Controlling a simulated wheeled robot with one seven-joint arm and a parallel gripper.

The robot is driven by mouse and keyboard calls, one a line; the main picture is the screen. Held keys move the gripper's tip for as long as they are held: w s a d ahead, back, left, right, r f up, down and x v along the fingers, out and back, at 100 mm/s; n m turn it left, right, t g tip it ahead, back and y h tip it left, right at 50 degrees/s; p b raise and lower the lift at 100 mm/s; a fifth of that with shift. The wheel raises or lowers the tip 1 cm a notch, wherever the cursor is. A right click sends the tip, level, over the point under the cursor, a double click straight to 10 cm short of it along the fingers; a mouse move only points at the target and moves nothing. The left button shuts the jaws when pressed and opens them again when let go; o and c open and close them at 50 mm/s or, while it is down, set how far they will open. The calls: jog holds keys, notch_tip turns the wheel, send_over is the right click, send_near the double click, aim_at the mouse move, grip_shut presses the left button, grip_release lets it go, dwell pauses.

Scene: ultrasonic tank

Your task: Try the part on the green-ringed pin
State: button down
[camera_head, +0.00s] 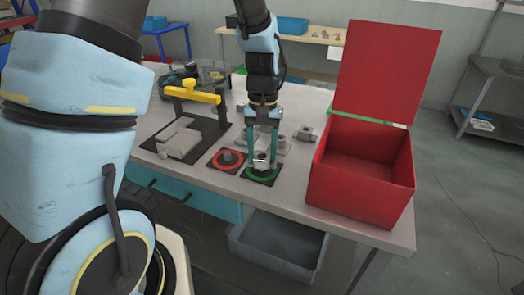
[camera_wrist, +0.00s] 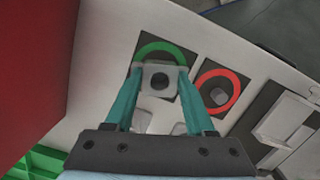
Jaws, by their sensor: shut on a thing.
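My gripper (camera_head: 262,158) is shut on a grey metal part (camera_head: 261,163) with a round hole in it. The part also shows between my teal fingers in the wrist view (camera_wrist: 160,80). It is over the green ring (camera_head: 262,174) on its dark plate; the wrist view shows the ring's far arc (camera_wrist: 158,48) beyond the part. The pin in the green ring is hidden by the part, and I cannot tell whether the part is around it or above it. The red ring (camera_head: 228,159) with a grey pin is on the plate to the left.
An open red box (camera_head: 360,190) with a raised lid stands right of the rings. Several loose grey parts (camera_head: 306,133) lie behind my gripper. A dark fixture with a yellow clamp (camera_head: 195,94) is at the left. A grey bin (camera_head: 278,245) sits below the table edge.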

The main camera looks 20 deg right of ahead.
jog(key=shift+f+b, duration=0.55)
jog(key=shift+f, duration=0.4)
dwell(0.5)
jog(key=shift+r, duration=0.15)
dwell(0.6)
